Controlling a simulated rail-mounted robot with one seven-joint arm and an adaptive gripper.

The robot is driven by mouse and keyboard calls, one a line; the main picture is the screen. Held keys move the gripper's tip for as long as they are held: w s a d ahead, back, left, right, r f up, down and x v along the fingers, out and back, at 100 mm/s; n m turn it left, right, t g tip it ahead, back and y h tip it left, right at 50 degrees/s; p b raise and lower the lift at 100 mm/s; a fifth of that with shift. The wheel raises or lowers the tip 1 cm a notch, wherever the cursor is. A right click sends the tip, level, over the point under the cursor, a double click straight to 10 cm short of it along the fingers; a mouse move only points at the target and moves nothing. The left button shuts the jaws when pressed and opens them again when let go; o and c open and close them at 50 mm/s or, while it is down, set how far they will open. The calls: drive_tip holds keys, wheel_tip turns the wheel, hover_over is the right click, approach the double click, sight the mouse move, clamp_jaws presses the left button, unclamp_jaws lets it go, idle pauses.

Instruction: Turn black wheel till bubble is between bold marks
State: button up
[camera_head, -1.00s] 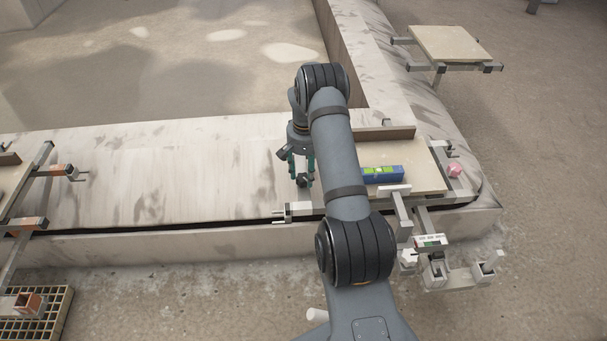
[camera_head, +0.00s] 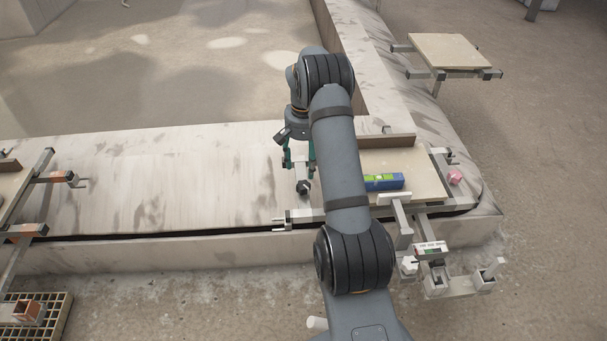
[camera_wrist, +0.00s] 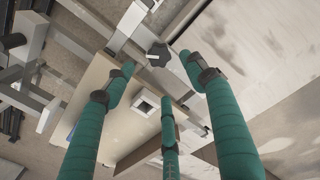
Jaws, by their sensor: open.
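The black wheel (camera_head: 303,187) is a small dark knob at the left end of the carriage with the pale board (camera_head: 415,160). In the wrist view the lobed black wheel (camera_wrist: 158,55) shows just beyond the fingertips. My gripper (camera_head: 299,163) is open and empty. Its green fingers (camera_wrist: 158,72) point towards the wheel, apart from it. The blue spirit level (camera_head: 384,182) lies on the board, its left end hidden behind my arm. Its vial shows green and yellow, but the bubble and bold marks are too small to read.
A pink faceted piece (camera_head: 455,178) sits at the board's right edge. A small display box (camera_head: 431,248) and brackets hang at the front right. Another carriage (camera_head: 30,215) stands at the left. The pale ledge (camera_head: 150,185) between the carriages is clear.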

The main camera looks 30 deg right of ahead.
sight(303, 184)
wheel_tip(303, 184, up, 4)
drive_tip(key=shift+f, duration=0.15)
wheel_tip(303, 184, down, 12)
drive_tip(key=n+b, duration=0.2)
drive_tip(key=n, duration=0.1)
drive_tip(key=n+b, duration=0.2)
drive_tip(key=n, duration=0.1)
drive_tip(key=shift+a+f, duration=0.1)
drive_tip(key=shift+f, duration=0.1)
drive_tip(key=shift+c, duration=0.9)
